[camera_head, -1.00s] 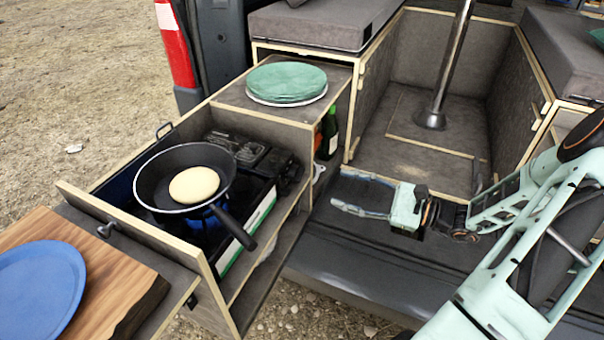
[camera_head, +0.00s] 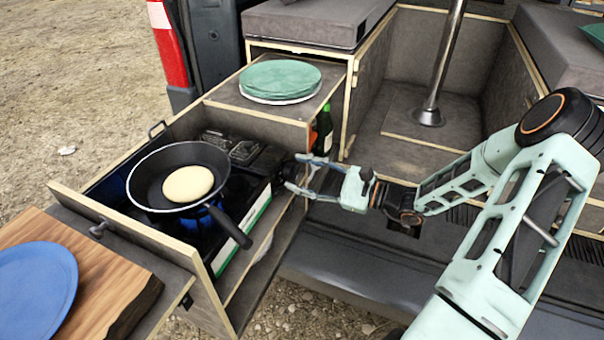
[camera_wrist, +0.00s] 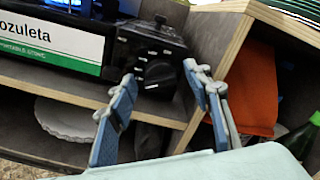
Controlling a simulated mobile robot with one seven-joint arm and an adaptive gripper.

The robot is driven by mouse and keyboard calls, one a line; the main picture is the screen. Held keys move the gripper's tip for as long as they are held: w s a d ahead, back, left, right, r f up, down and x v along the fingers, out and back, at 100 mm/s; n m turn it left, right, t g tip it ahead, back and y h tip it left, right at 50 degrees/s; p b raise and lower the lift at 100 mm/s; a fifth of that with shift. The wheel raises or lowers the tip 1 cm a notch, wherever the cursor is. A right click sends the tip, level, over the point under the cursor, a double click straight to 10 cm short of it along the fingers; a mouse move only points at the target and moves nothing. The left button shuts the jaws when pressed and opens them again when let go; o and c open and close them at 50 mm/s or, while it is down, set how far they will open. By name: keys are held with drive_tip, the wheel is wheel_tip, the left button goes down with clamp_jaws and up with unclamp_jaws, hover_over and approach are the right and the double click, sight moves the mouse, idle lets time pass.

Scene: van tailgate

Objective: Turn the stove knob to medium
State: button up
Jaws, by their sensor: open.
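The stove (camera_head: 240,215) sits in the pulled-out drawer, with a blue flame under the pan. Its black knob (camera_wrist: 158,74) shows on the dark control panel (camera_wrist: 145,50) in the wrist view, right of the white label. In the head view the knob is hidden behind my gripper and the drawer side. My gripper (camera_head: 290,172) is open and empty at the right end of the stove. In the wrist view the two blue fingers of my gripper (camera_wrist: 162,95) stand apart, with the knob seen between their tips. I cannot tell whether they touch it.
A black pan (camera_head: 160,200) with a pancake (camera_head: 188,184) stands on the stove, its handle pointing toward the front right. Wooden drawer walls (camera_head: 140,235) surround the stove. Green plates (camera_head: 280,78) lie on the shelf behind, and a bottle (camera_head: 323,132) stands below.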

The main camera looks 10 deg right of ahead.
drive_tip(key=shift+c, duration=0.5)
drive_tip(key=c, duration=1)
drive_tip(key=shift+c, duration=0.2)
drive_tip(key=shift+r+m+p, duration=0.1)
drive_tip(key=shift+m+p, duration=0.2)
drive_tip(key=shift+p, duration=0.05)
drive_tip(key=shift+r+m+p, duration=0.15)
drive_tip(key=shift+m+p, duration=0.75)
drive_tip(key=shift+p, duration=0.15)
drive_tip(key=m+p, duration=0.2)
drive_tip(key=shift+m, duration=0.3)
drive_tip(key=m+p, duration=0.2)
drive_tip(key=m, duration=0.1)
drive_tip(key=m+p, duration=0.2)
drive_tip(key=m, duration=0.1)
drive_tip(key=shift+w+d+f, duration=0.1)
drive_tip(key=shift+w+f, duration=0.05)
drive_tip(key=shift+f, duration=0.05)
